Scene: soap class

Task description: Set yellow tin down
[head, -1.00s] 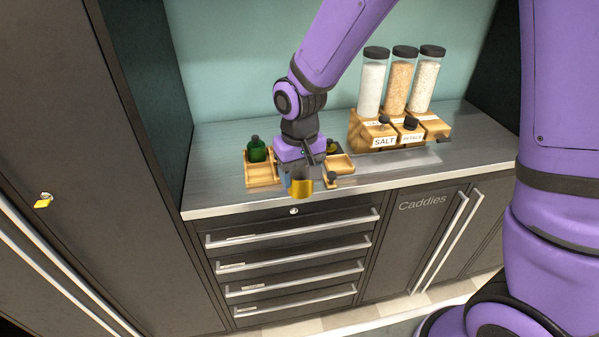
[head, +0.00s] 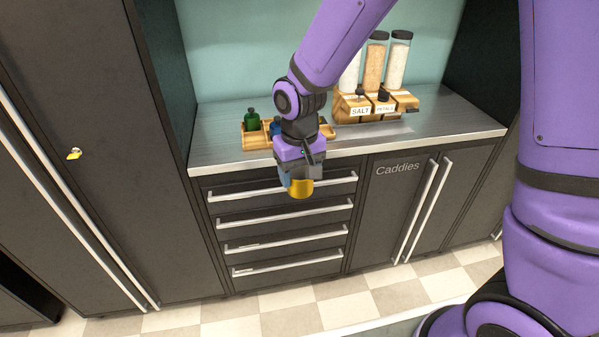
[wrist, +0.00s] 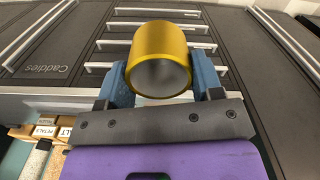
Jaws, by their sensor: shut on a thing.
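The yellow tin (head: 301,189) is a short gold cylinder held in my gripper (head: 298,180), in front of the drawers and just beyond the counter's front edge. In the wrist view the tin (wrist: 158,58) sits between the two blue fingers of my gripper (wrist: 160,80), with its open grey end towards the camera. The fingers are shut on its sides. No surface touches the tin in either view.
The grey counter (head: 220,130) carries a wooden caddy (head: 256,138) with a green bottle (head: 252,118), partly hidden by my arm. Salt and petals dispensers (head: 375,105) stand to the right. Drawers (head: 285,220) lie below. Checkered floor (head: 240,325) is clear.

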